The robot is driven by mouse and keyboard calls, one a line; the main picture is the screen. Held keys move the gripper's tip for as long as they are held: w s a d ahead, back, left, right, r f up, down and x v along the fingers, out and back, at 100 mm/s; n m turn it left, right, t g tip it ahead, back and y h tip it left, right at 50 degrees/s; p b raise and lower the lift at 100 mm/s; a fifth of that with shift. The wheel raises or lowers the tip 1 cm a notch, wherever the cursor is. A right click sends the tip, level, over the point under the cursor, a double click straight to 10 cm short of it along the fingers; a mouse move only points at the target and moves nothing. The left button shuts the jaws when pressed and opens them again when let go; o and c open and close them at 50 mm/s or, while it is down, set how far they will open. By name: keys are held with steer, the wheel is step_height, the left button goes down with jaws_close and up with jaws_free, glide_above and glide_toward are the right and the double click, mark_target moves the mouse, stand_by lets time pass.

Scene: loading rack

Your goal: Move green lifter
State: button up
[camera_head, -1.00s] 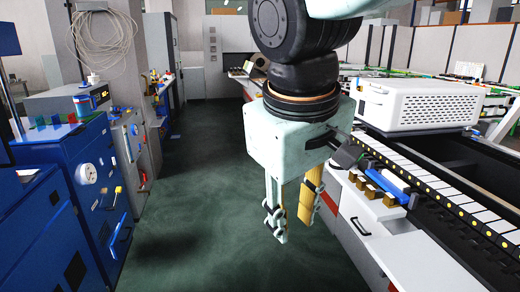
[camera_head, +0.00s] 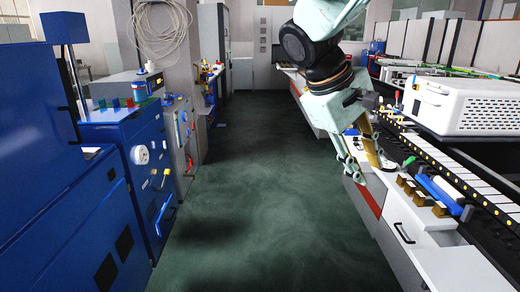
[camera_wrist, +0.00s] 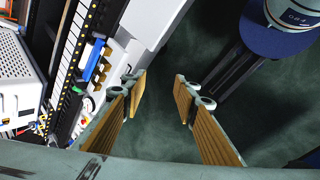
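I cannot make out for certain which thing is the green lifter. Small green-tinted pieces (camera_head: 100,104) stand on top of the blue cabinet at the left in the head view, too small to identify. My gripper (camera_head: 366,168) hangs at the right over the aisle, beside the white drawer unit and far from that cabinet. In the wrist view my gripper (camera_wrist: 160,88) has its two tan-padded fingers spread apart. Only floor shows between them, so it is open and empty.
A blue cabinet (camera_head: 70,190) with knobs and handles lines the left. A rack with white slats (camera_head: 465,177), a blue cylinder (camera_head: 440,195) and a white ventilated box (camera_head: 465,106) stands at the right. The dark green floor (camera_head: 260,200) between them is clear.

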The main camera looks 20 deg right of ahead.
steer(key=w+d+f+n+g+h, duration=0.1)
steer(key=w+d+f+h, duration=0.1)
steer(key=w+d, duration=0.6)
steer(key=w+d+f+n+g+h+p, duration=0.15)
steer(key=w+d, duration=0.35)
steer(key=d, duration=0.6)
steer(key=w+d+f+n+g+h, duration=0.1)
steer(key=w+d+f+h, duration=0.2)
steer(key=w+d, duration=0.5)
steer(key=n+t+h+p, duration=0.1)
steer(key=n+t+h, duration=0.1)
steer(key=n+h, duration=0.3)
glide_toward(409, 161)
steer(key=a, duration=0.3)
steer(key=shift+w+d, duration=0.2)
steer(key=shift+s+d+b, duration=0.25)
steer(key=shift+d+b, duration=0.05)
steer(key=shift+d, duration=2)
steer(key=shift+s+d+b, duration=0.25)
steer(key=shift+d+b, duration=0.05)
steer(key=shift+d, duration=2)
steer(key=shift+s+d+b, duration=0.25)
steer(key=shift+d+b, duration=0.05)
steer(key=shift+d, duration=1.95)
steer(key=shift+c, duration=0.2)
